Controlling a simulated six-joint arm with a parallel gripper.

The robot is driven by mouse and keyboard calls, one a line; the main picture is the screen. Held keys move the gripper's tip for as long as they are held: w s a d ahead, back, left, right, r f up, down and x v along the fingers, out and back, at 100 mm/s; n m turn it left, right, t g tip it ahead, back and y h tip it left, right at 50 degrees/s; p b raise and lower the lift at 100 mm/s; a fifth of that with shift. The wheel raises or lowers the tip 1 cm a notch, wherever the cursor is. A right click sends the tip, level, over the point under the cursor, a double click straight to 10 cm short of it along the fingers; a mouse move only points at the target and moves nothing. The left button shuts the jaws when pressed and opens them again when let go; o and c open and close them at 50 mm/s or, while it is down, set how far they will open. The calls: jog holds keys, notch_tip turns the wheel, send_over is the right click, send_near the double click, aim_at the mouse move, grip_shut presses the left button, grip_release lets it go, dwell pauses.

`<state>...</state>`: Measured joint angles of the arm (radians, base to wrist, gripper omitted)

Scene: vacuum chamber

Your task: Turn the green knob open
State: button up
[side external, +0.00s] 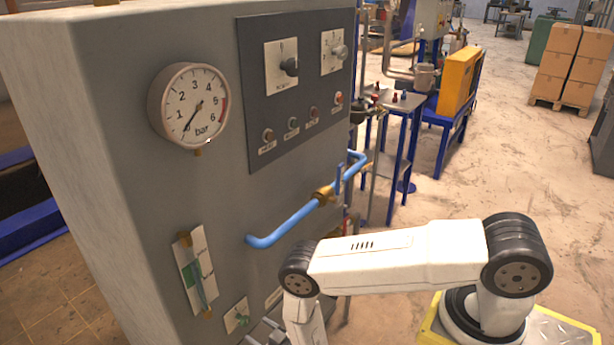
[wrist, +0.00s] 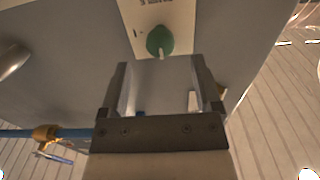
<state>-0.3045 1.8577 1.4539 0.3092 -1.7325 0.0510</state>
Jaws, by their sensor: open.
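The green knob (wrist: 160,41) sits on a pale label plate (wrist: 150,12) in the wrist view, just beyond my fingertips and centred between them. My gripper (wrist: 159,68) is open, with one finger on each side and nothing between them. The fingers look short of the knob and not touching it. In the side view the knob (side external: 241,318) is small and low on the grey cabinet's front. My gripper (side external: 262,333) is close to its right at the bottom edge, partly cut off by the frame.
The grey cabinet (side external: 130,130) carries a round pressure gauge (side external: 190,105), a dark switch panel (side external: 300,100) and a sight glass (side external: 196,270). A blue pipe (side external: 290,222) with a brass valve (side external: 324,194) stands out from its front, above my gripper.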

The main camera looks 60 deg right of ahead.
aim_at(248, 323)
jog(key=shift+w, duration=2.7)
grip_shut()
